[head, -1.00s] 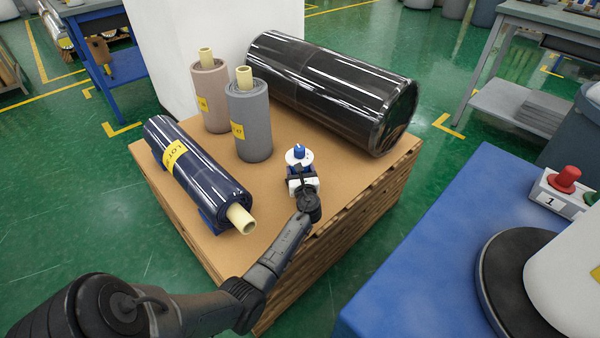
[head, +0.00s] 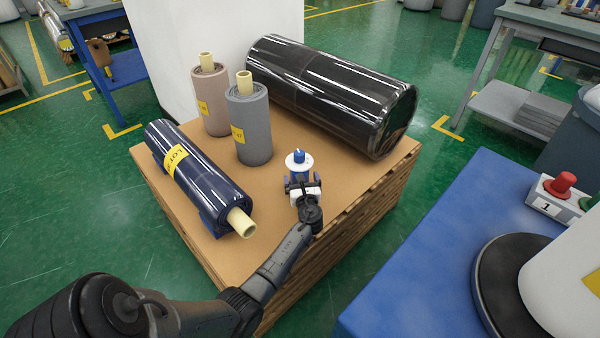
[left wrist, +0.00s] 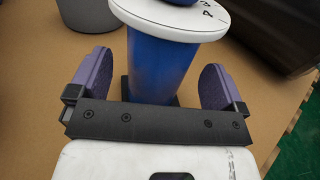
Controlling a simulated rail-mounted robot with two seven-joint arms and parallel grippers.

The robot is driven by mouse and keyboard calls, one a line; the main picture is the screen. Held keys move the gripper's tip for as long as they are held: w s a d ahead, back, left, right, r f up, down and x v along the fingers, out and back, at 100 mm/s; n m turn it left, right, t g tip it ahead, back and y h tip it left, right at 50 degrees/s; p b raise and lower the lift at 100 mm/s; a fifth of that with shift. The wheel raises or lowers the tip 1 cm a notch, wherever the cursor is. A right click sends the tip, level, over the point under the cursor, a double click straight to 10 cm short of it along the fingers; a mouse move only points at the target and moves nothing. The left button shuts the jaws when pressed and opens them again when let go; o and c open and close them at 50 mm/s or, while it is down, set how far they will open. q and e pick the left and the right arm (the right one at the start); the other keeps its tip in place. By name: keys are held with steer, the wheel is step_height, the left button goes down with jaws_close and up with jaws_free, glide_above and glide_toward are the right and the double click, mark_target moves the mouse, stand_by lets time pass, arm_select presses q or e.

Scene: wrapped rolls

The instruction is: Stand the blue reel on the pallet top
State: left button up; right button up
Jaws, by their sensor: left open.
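The blue reel (head: 299,156), with a white flange on top and a blue knob above it, appears upright over the pallet top (head: 275,190), near its front right edge. In the left wrist view its blue core (left wrist: 155,65) rises between my fingers. Its lower end is mostly hidden behind my gripper, so I cannot see clearly how it rests. My left gripper (head: 302,184) is open, with one purple finger on each side of the core; in the left wrist view (left wrist: 158,85) gaps show on both sides. My right gripper is not in view.
A dark blue wrapped roll (head: 200,178) lies at the pallet's left. A grey roll (head: 250,125) and a brownish roll (head: 210,100) stand behind. A large black roll (head: 330,95) lies across the back right. A blue table (head: 430,250) is at the right.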

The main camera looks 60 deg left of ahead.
arm_select(q)
steer(key=p+v, duration=0.3)
steer(key=v, duration=0.4)
steer(key=shift+s+d, duration=0.1)
steer(key=shift+d, duration=0.2)
steer(key=shift+v, duration=0.9)
steer(key=shift+p, duration=0.3)
